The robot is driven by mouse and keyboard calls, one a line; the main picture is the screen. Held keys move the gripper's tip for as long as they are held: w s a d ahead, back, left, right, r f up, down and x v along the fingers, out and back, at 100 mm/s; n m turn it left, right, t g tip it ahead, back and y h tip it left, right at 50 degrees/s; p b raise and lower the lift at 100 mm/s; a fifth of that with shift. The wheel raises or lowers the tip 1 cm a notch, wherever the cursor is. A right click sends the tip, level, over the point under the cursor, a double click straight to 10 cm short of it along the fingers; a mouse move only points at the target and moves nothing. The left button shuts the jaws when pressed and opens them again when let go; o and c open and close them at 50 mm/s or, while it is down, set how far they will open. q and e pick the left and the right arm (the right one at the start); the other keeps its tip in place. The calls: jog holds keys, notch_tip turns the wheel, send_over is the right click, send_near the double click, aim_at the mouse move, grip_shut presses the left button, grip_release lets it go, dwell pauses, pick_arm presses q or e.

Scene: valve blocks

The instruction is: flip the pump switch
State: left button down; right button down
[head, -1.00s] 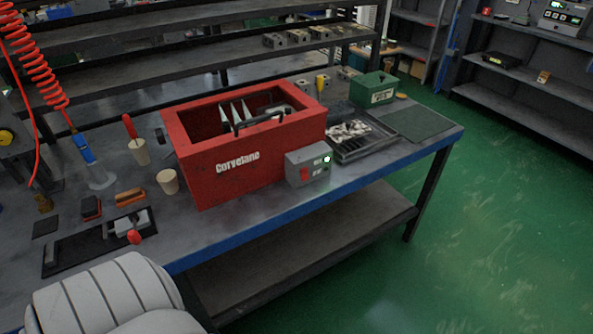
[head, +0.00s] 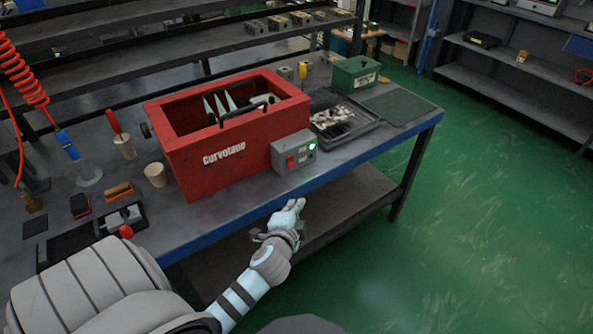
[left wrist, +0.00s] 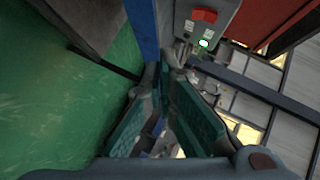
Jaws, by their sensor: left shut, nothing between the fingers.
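The pump switch is a red rocker (head: 290,161) on a grey control box (head: 305,147) fixed to the front of a red tank (head: 225,150) on the workbench. A green lamp (head: 312,146) glows on the box. In the left wrist view the red switch (left wrist: 204,15) and green lamp (left wrist: 204,43) are near the top, beyond the fingertips. My left gripper (head: 298,204) is in front of the bench edge, below the box and apart from it. Its fingers (left wrist: 166,72) are shut and empty. My right gripper is not in view.
A dark tray (head: 345,125) of metal parts lies right of the box, with a green case (head: 354,73) behind it. Cups and small tools lie left of the tank. The bench's blue front edge (head: 330,175) is close to my gripper. Green floor (head: 480,220) is open at right.

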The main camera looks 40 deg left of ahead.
aim_at(291, 162)
pick_arm(q)
jog(key=r, duration=0.3)
jog(key=shift+w+a+r+t, duration=0.2)
jog(key=shift+r+t, duration=0.2)
jog(key=shift+s+a+f+b+x, duration=0.2)
jog(key=shift+a+b+x, duration=0.3)
jog(key=shift+x, duration=1.65)
jog(key=shift+s+a+f+b+x, duration=0.1)
jog(key=shift+s+a+b+x, duration=0.3)
jog(key=shift+x, duration=1.7)
jog(key=shift+s+a+f+b+x, duration=0.15)
jog(key=shift+a+b+x, duration=0.35)
jog(key=shift+x, duration=1.65)
jog(key=shift+d+r, duration=0.1)
